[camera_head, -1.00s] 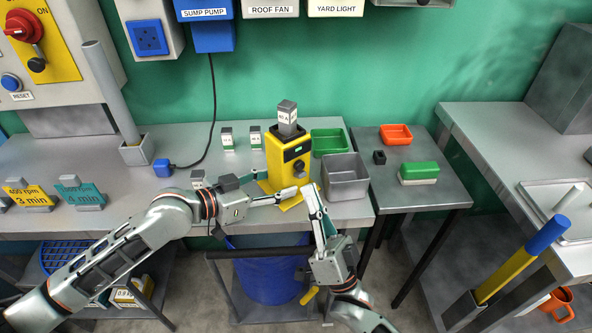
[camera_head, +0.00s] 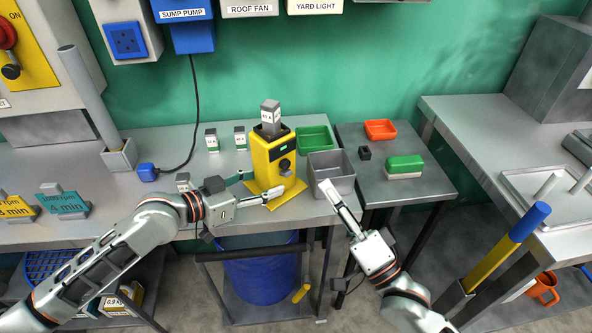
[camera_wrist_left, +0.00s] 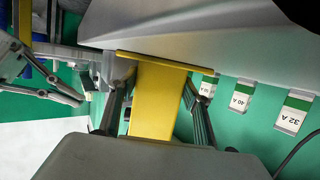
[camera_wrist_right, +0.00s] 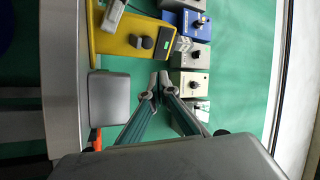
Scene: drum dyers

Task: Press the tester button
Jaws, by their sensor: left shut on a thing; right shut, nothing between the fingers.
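The yellow tester (camera_head: 262,168) stands upright near the bench's front edge, with a labelled grey block (camera_head: 270,114) in its top. A dark round button or knob (camera_head: 285,165) is on its front, below a small green display. The knob also shows in the right wrist view (camera_wrist_right: 147,42). My left gripper (camera_head: 274,193) is shut on the tester's yellow body, a finger on each side in the left wrist view (camera_wrist_left: 155,110). My right gripper (camera_head: 326,187) is shut and empty, in front of the grey bin, right of the tester and apart from the knob.
The grey bin (camera_head: 344,184) and green tray (camera_head: 316,138) stand right of the tester. Small labelled blocks (camera_head: 240,137) stand behind to its left. A side table (camera_head: 400,192) holds an orange tray (camera_head: 380,127) and a green-topped block (camera_head: 404,164).

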